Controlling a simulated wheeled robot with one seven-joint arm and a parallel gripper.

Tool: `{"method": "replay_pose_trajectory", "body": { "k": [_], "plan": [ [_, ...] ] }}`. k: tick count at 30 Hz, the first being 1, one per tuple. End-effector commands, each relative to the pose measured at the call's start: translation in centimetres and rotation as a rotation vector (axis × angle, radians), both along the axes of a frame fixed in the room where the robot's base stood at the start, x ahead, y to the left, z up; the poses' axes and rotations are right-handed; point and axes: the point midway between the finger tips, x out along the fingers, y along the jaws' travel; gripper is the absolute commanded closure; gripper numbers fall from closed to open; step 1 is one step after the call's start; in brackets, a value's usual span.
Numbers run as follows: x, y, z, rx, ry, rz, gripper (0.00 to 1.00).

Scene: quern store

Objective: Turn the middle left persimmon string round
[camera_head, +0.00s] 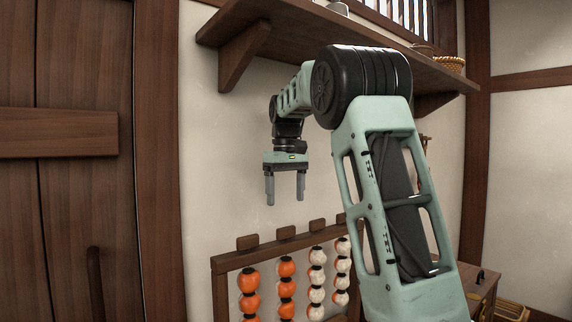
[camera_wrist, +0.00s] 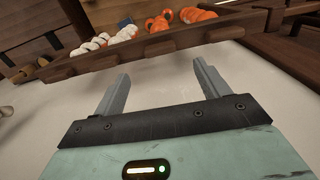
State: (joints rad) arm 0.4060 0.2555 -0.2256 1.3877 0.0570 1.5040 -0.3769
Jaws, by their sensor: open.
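A wooden rack (camera_head: 232,260) against the wall holds persimmon strings hanging side by side. From the left they are an orange string (camera_head: 248,281), a second orange one that is the middle left string (camera_head: 287,268), a white one (camera_head: 317,277) and another white one (camera_head: 342,270). The wrist view also shows the rack (camera_wrist: 125,53) and the middle left string (camera_wrist: 158,23), in mirrored order. My gripper (camera_head: 285,200) points down, open and empty, above the rack's top rail and apart from the strings; its fingers also show in the wrist view (camera_wrist: 160,72).
Wooden blocks (camera_head: 286,232) stand up along the rack's top rail. A wall shelf (camera_head: 300,32) with a basket (camera_head: 450,64) is above my arm. A dark wooden door (camera_head: 80,200) is at left. A small wooden table (camera_head: 482,280) is at lower right, partly behind my arm.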

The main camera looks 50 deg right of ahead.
Motion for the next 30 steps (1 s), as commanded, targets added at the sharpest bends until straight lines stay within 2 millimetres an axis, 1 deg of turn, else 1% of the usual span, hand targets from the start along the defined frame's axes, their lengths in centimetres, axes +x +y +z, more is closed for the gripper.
{"method": "replay_pose_trajectory", "body": {
  "k": [1,6,9,12,15,18,30],
  "plan": [
    [0.1,-0.1,1.2,-0.003,-0.004,-0.001,0.25],
    [0.1,-0.1,5.0,-0.003,-0.003,-0.001,0.25],
    [0.0,-0.1,6.7,-0.001,-0.002,-0.001,0.25],
    [0.1,-0.1,7.9,-0.001,-0.002,0.000,0.25],
    [0.0,0.0,8.7,0.000,-0.001,0.000,0.25],
    [0.0,0.0,9.0,0.000,0.000,0.000,0.25],
    [0.0,0.0,9.0,0.000,0.000,0.000,0.25]
  ]
}}
